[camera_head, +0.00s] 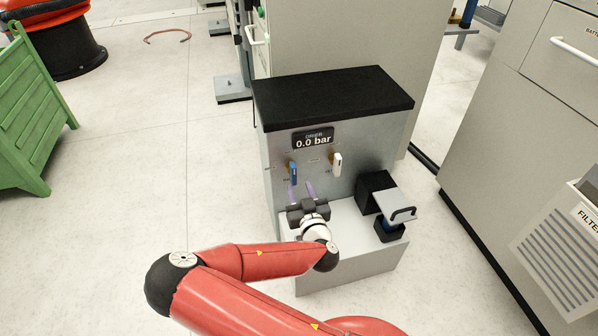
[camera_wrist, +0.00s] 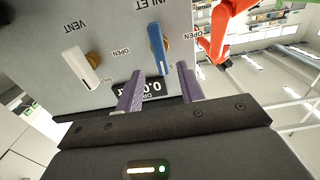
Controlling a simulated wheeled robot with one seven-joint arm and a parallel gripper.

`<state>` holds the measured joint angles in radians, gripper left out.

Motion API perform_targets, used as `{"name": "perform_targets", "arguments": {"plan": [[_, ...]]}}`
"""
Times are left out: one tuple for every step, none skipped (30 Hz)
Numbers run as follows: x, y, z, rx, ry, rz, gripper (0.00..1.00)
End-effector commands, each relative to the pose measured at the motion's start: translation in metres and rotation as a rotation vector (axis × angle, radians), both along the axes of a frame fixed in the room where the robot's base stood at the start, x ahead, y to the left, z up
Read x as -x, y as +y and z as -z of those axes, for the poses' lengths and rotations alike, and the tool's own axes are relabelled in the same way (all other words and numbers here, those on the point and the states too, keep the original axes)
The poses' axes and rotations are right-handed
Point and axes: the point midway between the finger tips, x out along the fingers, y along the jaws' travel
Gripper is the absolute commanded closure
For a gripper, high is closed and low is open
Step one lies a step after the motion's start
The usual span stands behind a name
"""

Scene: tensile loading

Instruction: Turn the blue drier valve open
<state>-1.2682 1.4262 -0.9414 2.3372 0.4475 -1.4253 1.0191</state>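The blue valve handle (camera_head: 293,173) is on the front panel of the drier (camera_head: 270,195), below a display reading 0.0 bar. It stands roughly upright in the head view. In the wrist view, which is upside down, the blue handle (camera_wrist: 156,45) lies beside its brass pivot, near the INLET label. My gripper (camera_head: 300,185) is open in front of the panel, just below the blue handle. Its two purple fingers in the wrist view (camera_wrist: 159,72) are apart, with the handle's end showing in the gap between them. I cannot tell whether they touch it.
A white handle (camera_head: 337,164) marked VENT in the wrist view (camera_wrist: 80,66) sits right of the blue one in the head view. A black block and clamp-like part (camera_head: 390,206) stand on the ledge at the right. A green crate (camera_head: 32,110) is far left.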

Motion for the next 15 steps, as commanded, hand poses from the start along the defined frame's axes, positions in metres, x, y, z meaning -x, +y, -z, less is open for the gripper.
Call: {"name": "perform_targets", "arguments": {"plan": [[-0.003,0.002,0.0,0.002,-0.005,-0.008,0.62],[-0.005,0.003,-0.001,0.002,-0.005,-0.009,0.62],[-0.009,0.004,-0.001,0.003,-0.005,-0.009,0.62],[-0.013,0.005,-0.001,0.003,-0.005,-0.008,0.62],[-0.018,0.007,-0.001,0.002,-0.005,-0.008,0.62],[-0.024,0.009,-0.001,0.002,-0.005,-0.008,0.62],[-0.029,0.01,-0.001,0.001,-0.004,-0.008,0.62],[-0.034,0.011,-0.001,0.002,-0.005,-0.007,0.62],[-0.04,0.012,-0.001,0.002,-0.005,-0.006,0.62],[-0.045,0.014,-0.001,0.002,-0.005,-0.006,0.62],[-0.049,0.015,-0.001,0.002,-0.004,-0.005,0.62],[-0.055,0.017,-0.001,0.002,-0.005,-0.006,0.62],[-0.059,0.017,0.0,0.003,-0.004,-0.004,0.62],[-0.062,0.018,0.0,0.002,-0.004,-0.005,0.62],[-0.065,0.02,0.0,0.001,-0.002,-0.005,0.62]]}}
